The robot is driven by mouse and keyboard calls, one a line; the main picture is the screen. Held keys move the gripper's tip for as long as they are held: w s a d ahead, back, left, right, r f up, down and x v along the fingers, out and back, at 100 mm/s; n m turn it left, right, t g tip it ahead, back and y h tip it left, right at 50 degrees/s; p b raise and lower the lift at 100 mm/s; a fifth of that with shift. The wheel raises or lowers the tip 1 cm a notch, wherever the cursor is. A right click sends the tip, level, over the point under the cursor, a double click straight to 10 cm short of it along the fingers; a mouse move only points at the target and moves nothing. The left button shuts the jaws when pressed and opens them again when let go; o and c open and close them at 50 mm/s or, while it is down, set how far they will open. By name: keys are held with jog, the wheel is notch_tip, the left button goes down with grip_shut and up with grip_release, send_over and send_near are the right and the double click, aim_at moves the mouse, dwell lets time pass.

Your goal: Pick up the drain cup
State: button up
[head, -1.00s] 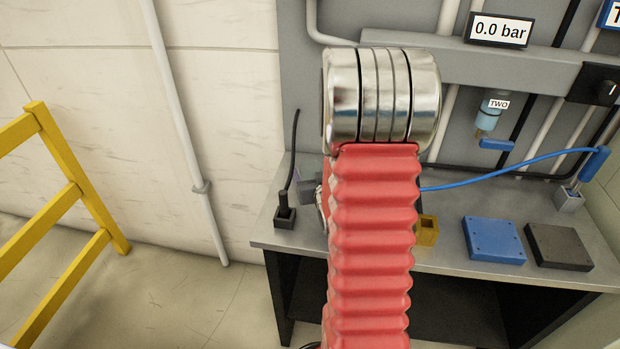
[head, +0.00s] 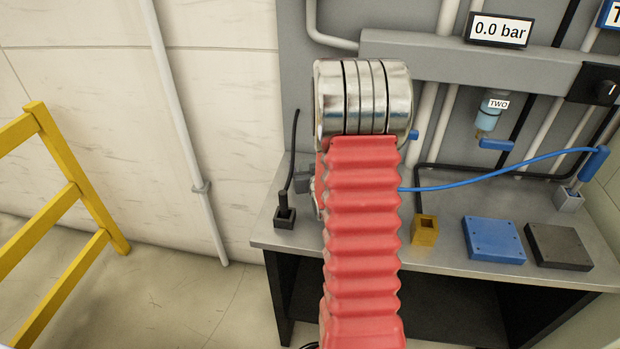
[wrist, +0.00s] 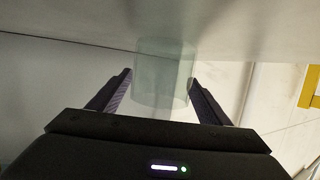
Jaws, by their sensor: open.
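A clear, pale-green translucent cup (wrist: 163,72), which looks like the drain cup, shows in the wrist view. It stands against a grey surface at the top of that view. My gripper (wrist: 160,84) is open, with one dark finger on each side of the cup's near part. A narrow gap seems to show between the cup and each finger; I cannot tell whether either touches. In the head view my red-sleeved arm hides the cup and most of the gripper.
The grey bench (head: 460,250) holds a yellow box (head: 425,230), a blue block (head: 494,239), a dark block (head: 558,246) and a black socket with a cable (head: 285,215). A blue hose (head: 490,179) runs behind. A yellow railing (head: 70,190) stands at left.

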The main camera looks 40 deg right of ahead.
jog(key=shift+w+d+f, duration=0.15)
jog(key=shift+w+d, duration=0.15)
jog(key=shift+w, duration=0.2)
jog(key=shift+c, duration=0.7)
jog(key=c, duration=0.9)
jog(key=shift+c, duration=0.3)
notch_tip(320, 180, up, 10)
